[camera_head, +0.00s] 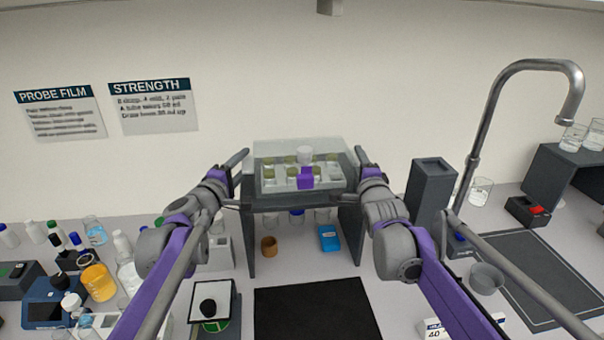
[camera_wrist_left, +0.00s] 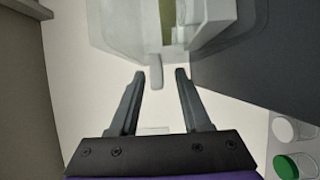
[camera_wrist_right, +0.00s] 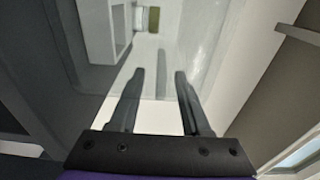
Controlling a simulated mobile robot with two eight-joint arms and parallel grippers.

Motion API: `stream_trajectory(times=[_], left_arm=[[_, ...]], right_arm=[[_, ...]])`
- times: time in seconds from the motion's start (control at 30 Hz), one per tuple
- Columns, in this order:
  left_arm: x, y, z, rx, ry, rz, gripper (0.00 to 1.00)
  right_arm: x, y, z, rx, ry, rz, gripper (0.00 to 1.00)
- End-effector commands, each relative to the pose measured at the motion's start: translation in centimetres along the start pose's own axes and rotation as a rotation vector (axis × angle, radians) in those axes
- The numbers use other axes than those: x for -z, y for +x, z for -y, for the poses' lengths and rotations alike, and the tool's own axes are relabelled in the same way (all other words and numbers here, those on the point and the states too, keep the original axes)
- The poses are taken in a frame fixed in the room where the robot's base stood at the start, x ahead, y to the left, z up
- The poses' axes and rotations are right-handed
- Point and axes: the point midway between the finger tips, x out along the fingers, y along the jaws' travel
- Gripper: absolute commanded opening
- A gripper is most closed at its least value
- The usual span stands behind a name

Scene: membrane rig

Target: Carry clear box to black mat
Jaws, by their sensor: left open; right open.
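The clear box (camera_head: 327,151) sits on a grey raised stand (camera_head: 249,222) against the back wall. It holds several small jars with greenish tops and a purple block at its front. The black mat (camera_head: 318,310) lies on the bench in front of the stand. My left gripper (camera_head: 241,168) is open at the box's left side, and the box's wall shows just beyond its fingertips in the left wrist view (camera_wrist_left: 155,78). My right gripper (camera_head: 360,165) is open at the box's right side, with the wall just beyond its fingertips in the right wrist view (camera_wrist_right: 160,75). I cannot tell whether either touches the box.
An orange cup (camera_head: 269,246) and a blue device (camera_head: 330,238) stand under the stand. A balance (camera_head: 214,305) is left of the mat. A dark grey block (camera_head: 431,190) and a tall tap (camera_head: 490,120) stand at right. Bottles crowd the left bench.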

Motion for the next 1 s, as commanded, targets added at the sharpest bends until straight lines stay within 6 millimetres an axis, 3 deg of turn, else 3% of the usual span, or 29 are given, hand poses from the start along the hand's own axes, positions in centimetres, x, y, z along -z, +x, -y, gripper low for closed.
stream_trajectory(times=[0.43, 0.7, 1.0], left_arm=[[-0.06, 1.03, 0.01, 0.0, 0.0, 0.001, 0.47], [-0.04, 1.01, 0.01, 0.0, 0.0, 0.001, 0.01], [-0.04, 1.0, 0.01, 0.0, 0.0, 0.001, 0.0]], right_arm=[[-0.02, 1.02, -0.03, 0.0, 0.0, 0.0, 0.47], [-0.01, 1.0, -0.03, 0.0, 0.0, 0.0, 0.01], [-0.01, 1.0, -0.04, 0.0, 0.0, 0.0, 0.0]])
